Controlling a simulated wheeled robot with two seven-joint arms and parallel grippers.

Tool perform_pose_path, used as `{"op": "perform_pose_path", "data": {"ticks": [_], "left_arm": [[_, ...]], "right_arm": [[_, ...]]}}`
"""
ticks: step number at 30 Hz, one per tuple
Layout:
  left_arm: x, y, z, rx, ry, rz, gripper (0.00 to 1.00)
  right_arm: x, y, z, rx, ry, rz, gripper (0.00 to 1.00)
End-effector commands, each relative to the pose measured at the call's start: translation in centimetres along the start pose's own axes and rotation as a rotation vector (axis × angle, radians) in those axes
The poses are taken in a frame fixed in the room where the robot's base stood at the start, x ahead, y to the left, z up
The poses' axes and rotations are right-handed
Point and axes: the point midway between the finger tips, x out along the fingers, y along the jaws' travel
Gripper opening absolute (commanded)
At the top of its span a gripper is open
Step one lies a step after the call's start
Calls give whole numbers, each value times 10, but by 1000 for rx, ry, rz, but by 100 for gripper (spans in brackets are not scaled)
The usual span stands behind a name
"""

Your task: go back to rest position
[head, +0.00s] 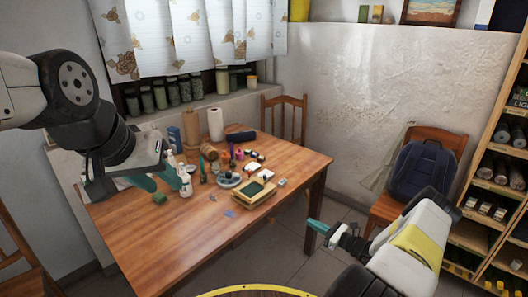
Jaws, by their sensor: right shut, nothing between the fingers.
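My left gripper (158,179) hangs over the left part of the wooden table, with its arm coming in from the upper left. Its two teal fingers look apart, with nothing clearly held between them. White bottles show close beside its fingertips in the picture; I cannot tell the gap in depth. My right gripper (314,229) is at the lower right, off the table's right side. Its teal fingers are together and empty, pointing left over the floor.
The wooden table (150,240) holds a crowd of small items, a paper towel roll (215,124) and a tray (254,194); its front is bare. A chair (425,145) with a dark backpack (422,170) stands right. Shelves (490,190) line the right edge. Another chair (288,115) stands behind the table.

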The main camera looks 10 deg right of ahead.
Motion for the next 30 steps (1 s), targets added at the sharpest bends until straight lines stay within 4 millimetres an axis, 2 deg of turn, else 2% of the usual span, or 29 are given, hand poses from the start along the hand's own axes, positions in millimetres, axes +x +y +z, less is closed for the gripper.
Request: {"op": "perform_pose_path", "data": {"ticks": [5,9,15,22,30], "left_arm": [[0,0,0,0,0,0,39],[0,0,0,0,0,0,39],[0,0,0,0,0,0,39],[0,0,0,0,0,0,39],[0,0,0,0,0,0,39]], "right_arm": [[23,12,61,-146,58,175,0],[41,37,125,-322,132,371,0],[49,83,208,-587,236,623,0],[37,140,293,-913,347,865,0],[-1,205,374,-1317,463,1075,0]]}}
